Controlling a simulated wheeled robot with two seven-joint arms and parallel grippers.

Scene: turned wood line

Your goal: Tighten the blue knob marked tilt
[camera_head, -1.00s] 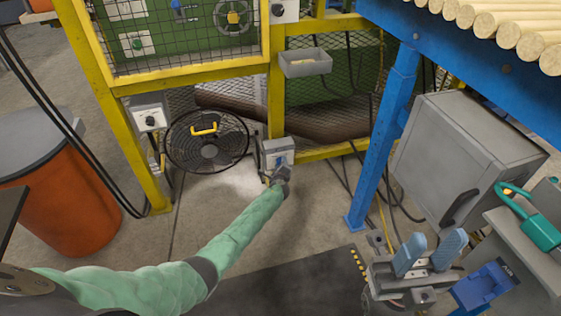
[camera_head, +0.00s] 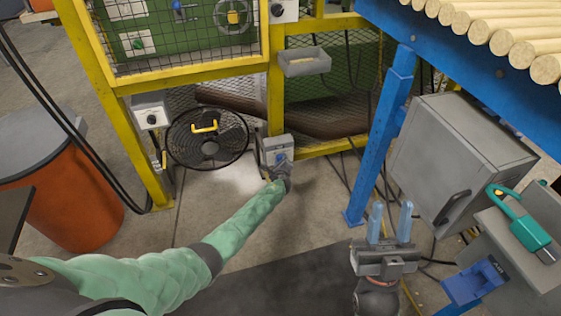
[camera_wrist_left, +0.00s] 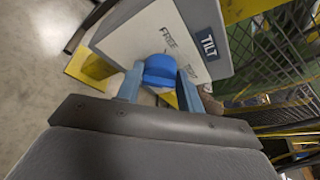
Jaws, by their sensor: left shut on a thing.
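The blue knob (camera_wrist_left: 160,70) sits on a pale plate (camera_wrist_left: 135,35) with a blue TILT label (camera_wrist_left: 208,42) in the left wrist view. The word FREE is printed beside the knob; a second word on its right is partly covered. My left gripper (camera_wrist_left: 159,90) is shut on the knob, one finger on each side. In the head view it reaches the grey box (camera_head: 276,146) low on the yellow frame, and its hand hides much of the knob. My right gripper (camera_head: 390,222) is open and empty, fingers pointing up, right of the blue post.
A black fan (camera_head: 207,140) stands left of the box. The blue table leg (camera_head: 378,150) and a grey cabinet (camera_head: 455,155) are to the right. An orange bin (camera_head: 75,205) stands at the left.

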